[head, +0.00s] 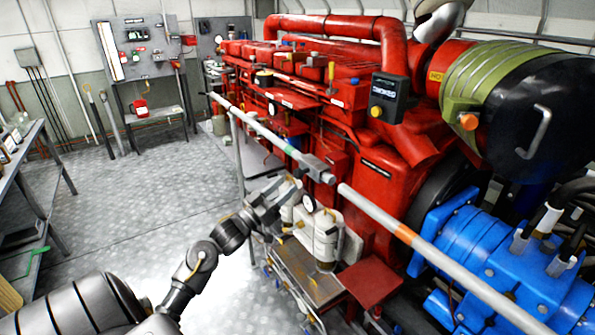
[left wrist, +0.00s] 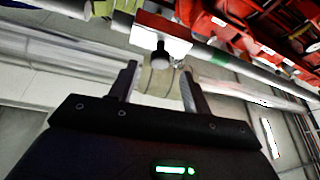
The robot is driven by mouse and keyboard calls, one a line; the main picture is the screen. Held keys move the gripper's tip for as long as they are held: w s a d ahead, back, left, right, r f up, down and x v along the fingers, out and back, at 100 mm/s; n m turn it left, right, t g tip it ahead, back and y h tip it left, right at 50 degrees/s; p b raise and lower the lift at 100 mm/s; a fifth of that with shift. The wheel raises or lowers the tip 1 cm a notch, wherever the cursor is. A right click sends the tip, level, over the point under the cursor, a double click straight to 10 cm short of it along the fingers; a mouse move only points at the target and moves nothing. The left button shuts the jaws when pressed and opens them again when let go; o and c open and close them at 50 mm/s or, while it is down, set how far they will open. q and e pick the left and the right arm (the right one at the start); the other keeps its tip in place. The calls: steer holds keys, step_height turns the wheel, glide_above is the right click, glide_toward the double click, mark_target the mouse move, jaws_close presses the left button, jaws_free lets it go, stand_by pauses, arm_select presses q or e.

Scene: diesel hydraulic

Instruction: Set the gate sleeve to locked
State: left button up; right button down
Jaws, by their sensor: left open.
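A long grey rail (head: 262,131) runs diagonally across the head view beside the red engine. It has a green band (head: 291,149) on its far part and an orange band (head: 404,234) on its near part. A grey sleeve (head: 317,167) sits on the rail between the two bands. My left gripper (head: 284,193) is just below and left of the sleeve. In the left wrist view the left gripper (left wrist: 158,84) is open, with a pale cylindrical piece (left wrist: 156,80) and a dark knob seen between and beyond its fingers. I cannot tell whether they touch it. My right gripper is not in view.
The red engine (head: 335,90) and a blue pump unit (head: 500,250) lie behind the rail. Pale canisters with a gauge (head: 325,235) stand close to the left gripper. A workbench (head: 35,190) is at the left. The metal floor (head: 130,200) between is clear.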

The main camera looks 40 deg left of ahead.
mark_target(296, 177)
arm_select(q)
steer(key=p+x, duration=0.1)
steer(key=x, duration=0.5)
steer(key=shift+w+d+p, duration=0.1)
steer(key=shift+p, duration=0.25)
jaws_close()
